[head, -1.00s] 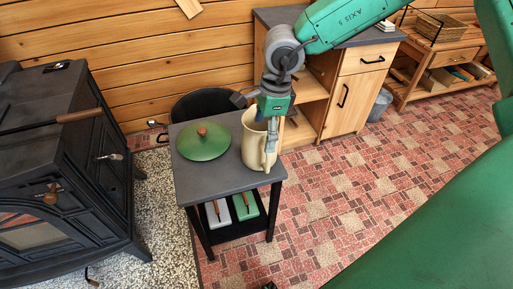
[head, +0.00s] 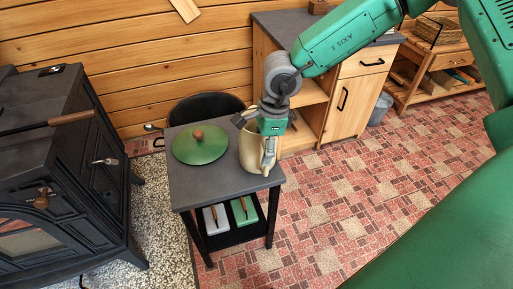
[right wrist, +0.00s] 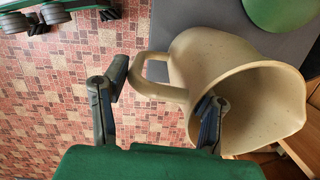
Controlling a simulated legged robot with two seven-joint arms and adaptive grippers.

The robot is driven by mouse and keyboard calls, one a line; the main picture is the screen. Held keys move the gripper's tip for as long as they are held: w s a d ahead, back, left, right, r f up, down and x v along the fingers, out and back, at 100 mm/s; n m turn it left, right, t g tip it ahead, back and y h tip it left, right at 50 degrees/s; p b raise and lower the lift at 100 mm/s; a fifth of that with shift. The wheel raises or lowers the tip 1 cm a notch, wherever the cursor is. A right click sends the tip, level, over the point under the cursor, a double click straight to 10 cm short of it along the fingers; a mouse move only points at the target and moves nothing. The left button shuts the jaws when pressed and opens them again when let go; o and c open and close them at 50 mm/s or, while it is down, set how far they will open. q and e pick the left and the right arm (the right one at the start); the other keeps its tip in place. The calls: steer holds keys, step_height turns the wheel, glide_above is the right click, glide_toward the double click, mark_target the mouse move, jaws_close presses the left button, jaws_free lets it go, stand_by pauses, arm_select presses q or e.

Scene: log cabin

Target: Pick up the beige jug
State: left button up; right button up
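The beige jug (head: 250,155) stands upright on the small dark table (head: 205,186), beside a green lid-like dome with a brown knob (head: 200,146). My right gripper (head: 268,147) is at the jug's rim from above, partly hiding it. In the right wrist view the jug (right wrist: 245,95) shows its open mouth and its handle. My right gripper (right wrist: 168,88) is open there. One finger reaches into the mouth and the other is outside, beyond the handle, so wall and handle lie between them. The outer finger looks apart from the handle. My left gripper is not in view.
A black stove (head: 60,170) stands close on the left. A wooden cabinet (head: 348,105) with a dark top is behind on the right. The table's lower shelf (head: 236,236) holds a white and a green item. The brick-patterned floor (head: 330,210) on the right is clear.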

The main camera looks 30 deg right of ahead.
steer(key=shift+d+f, duration=0.2)
steer(key=shift+d, duration=0.15)
steer(key=shift+s, duration=0.1)
steer(key=shift+a, duration=0.1)
